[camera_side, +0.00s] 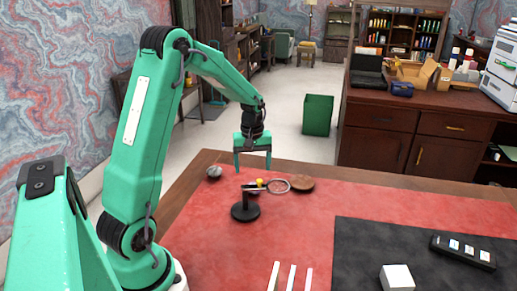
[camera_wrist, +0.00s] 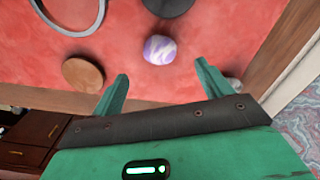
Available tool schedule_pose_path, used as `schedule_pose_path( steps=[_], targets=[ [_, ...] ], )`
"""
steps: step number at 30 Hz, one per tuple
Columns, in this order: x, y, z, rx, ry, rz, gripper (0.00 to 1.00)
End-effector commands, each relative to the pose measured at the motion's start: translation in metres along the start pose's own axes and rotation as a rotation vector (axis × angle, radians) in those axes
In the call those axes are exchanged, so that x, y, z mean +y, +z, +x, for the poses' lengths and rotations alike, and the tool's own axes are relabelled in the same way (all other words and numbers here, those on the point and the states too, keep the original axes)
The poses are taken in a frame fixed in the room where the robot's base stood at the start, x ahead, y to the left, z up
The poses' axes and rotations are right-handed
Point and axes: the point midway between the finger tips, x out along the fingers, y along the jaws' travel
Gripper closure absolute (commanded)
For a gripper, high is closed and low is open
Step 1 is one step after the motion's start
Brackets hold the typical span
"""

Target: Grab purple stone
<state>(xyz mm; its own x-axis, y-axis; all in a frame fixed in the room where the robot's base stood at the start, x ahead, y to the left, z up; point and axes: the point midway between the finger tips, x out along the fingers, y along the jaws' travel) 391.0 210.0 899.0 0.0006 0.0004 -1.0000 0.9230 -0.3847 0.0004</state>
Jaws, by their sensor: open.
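The purple stone (camera_wrist: 160,50) is a rounded lump with white swirls, lying on the red leather desk top in the wrist view. In the side view it is mostly hidden behind the magnifier stand. My gripper (camera_wrist: 162,72) is open and empty, its two green fingers apart on either side of the line to the stone. The stone shows just beyond the fingertips, roughly centred between them. In the side view my gripper (camera_side: 253,170) hangs pointing down above the desk's far part, apart from the surface.
A magnifier with a black round base (camera_side: 245,212) stands close to the stone. A brown round disc (camera_side: 301,184) lies to its right, and a greyish lump (camera_side: 214,172) to its left. A white cube (camera_side: 397,278) sits on the black mat (camera_side: 360,240) at front right.

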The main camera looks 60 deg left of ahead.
Motion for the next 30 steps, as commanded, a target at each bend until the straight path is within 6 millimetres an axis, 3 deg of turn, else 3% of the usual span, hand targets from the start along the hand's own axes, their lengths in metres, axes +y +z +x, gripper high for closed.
schedule_pose_path(
  steps=[7, 15, 24, 30],
  targets=[
    [0.000, -0.001, 0.004, -0.002, -0.002, -0.003, 0.22],
    [0.000, 0.000, 0.025, -0.002, -0.002, -0.003, 0.22],
    [0.000, 0.000, 0.030, -0.002, -0.002, -0.002, 0.22],
    [0.000, -0.001, 0.048, -0.003, -0.003, -0.002, 0.22]
  ],
)
